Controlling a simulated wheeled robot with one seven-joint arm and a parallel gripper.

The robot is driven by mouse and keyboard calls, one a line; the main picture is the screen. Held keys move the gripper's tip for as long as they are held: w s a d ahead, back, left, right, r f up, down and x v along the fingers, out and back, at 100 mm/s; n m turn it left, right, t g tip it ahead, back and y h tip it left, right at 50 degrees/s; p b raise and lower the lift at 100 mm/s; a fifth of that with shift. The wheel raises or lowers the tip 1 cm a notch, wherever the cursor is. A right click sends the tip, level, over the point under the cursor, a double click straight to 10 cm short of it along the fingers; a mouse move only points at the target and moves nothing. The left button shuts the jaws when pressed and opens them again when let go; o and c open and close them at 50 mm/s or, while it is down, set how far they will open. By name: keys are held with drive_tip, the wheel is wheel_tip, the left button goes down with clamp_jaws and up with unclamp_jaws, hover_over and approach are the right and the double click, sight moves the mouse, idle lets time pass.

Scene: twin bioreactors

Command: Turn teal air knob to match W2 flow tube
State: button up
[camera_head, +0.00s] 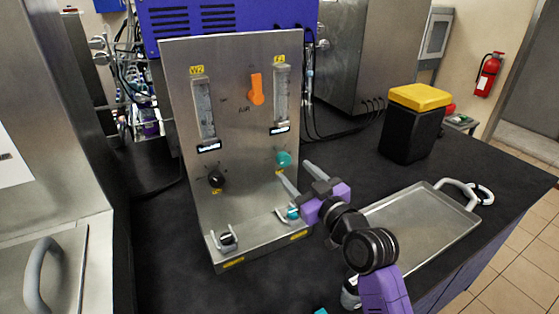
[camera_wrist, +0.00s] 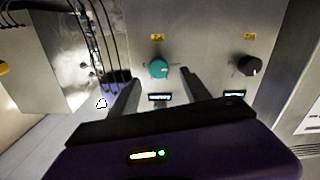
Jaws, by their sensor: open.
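The steel panel (camera_head: 238,130) carries two clear flow tubes. The tube under the yellow W2 label (camera_head: 203,108) is at the left, and a second labelled tube (camera_head: 281,92) is at the right. The teal knob (camera_head: 284,159) sits below the right tube; a black knob (camera_head: 216,179) sits below the left one. My gripper (camera_head: 299,174) is open in front of the teal knob, fingers pointing at the panel. The float levels are too small to read.
An orange lever (camera_head: 256,88) marked AIR sits between the tubes. Small fittings, one metal (camera_head: 227,238) and one teal (camera_head: 293,212), stand on the panel's foot. A metal tray (camera_head: 425,225) lies at right, and a yellow-lidded black bin (camera_head: 412,125) stands behind it.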

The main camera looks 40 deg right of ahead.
sight(286, 161)
drive_tip(key=shift+p+x, duration=0.7)
drive_tip(key=shift+x, duration=2.45)
drive_tip(key=shift+d, duration=0.1)
clamp_jaws()
